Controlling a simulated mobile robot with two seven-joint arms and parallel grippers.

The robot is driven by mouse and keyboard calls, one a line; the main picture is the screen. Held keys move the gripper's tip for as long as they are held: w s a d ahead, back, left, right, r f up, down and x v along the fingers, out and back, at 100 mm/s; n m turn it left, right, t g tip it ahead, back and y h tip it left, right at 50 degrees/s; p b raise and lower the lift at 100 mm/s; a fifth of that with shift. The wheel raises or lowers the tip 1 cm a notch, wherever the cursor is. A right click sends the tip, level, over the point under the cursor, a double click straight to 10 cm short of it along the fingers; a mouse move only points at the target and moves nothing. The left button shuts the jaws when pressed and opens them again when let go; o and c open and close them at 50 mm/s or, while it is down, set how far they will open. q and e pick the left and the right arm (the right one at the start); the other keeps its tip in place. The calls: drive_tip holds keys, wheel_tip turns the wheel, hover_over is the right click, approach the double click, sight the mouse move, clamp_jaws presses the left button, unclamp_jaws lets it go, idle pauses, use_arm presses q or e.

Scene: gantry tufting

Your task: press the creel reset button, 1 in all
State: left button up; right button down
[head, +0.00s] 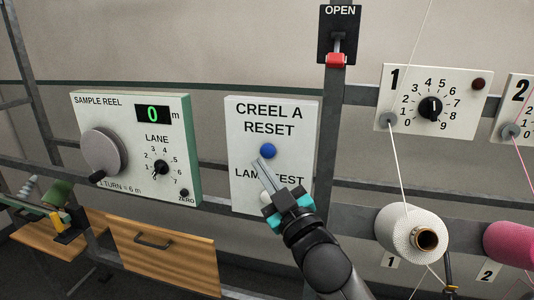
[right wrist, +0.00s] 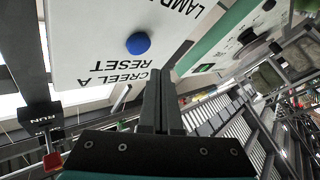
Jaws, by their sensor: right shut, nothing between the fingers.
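The creel reset button is a blue dome (head: 267,151) on a white panel (head: 242,170) lettered "CREEL A RESET" above and "LAMP TEST" below. In the right wrist view the blue button (right wrist: 138,43) shows up and to the left of the fingers, clear of them. My right gripper (head: 259,164) is shut and empty, with its fingertips in front of the panel just below and left of the button. In the right wrist view its closed fingers (right wrist: 163,80) point toward the panel. Whether the tips touch the panel I cannot tell. My left gripper is not in view.
A pale lamp test button (head: 265,197) shows partly beside my gripper. The sample reel box (head: 178,140) with its crank is on the left. A red-handled switch (head: 337,59) marked "OPEN" is above right. Numbered dial panels (head: 456,80) and yarn cones (head: 402,235) are on the right.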

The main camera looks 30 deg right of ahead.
sight(261, 151)
drive_tip(key=shift+w+d, duration=0.7)
drive_tip(key=shift+d, duration=0.15)
drive_tip(key=shift+w+d, duration=0.1)
idle(1.5)
drive_tip(key=shift+w+d, duration=0.15)
drive_tip(key=shift+d, duration=0.1)
drive_tip(key=shift+w+d+p, duration=0.3)
drive_tip(key=shift+d+p, duration=0.05)
idle(0.7)
drive_tip(key=shift+a, duration=0.15)
drive_tip(key=shift+s+a, duration=0.55)
drive_tip(key=shift+s+a+p, duration=0.65)
drive_tip(key=shift+s+a, duration=1)
drive_tip(key=shift+a, duration=0.3)
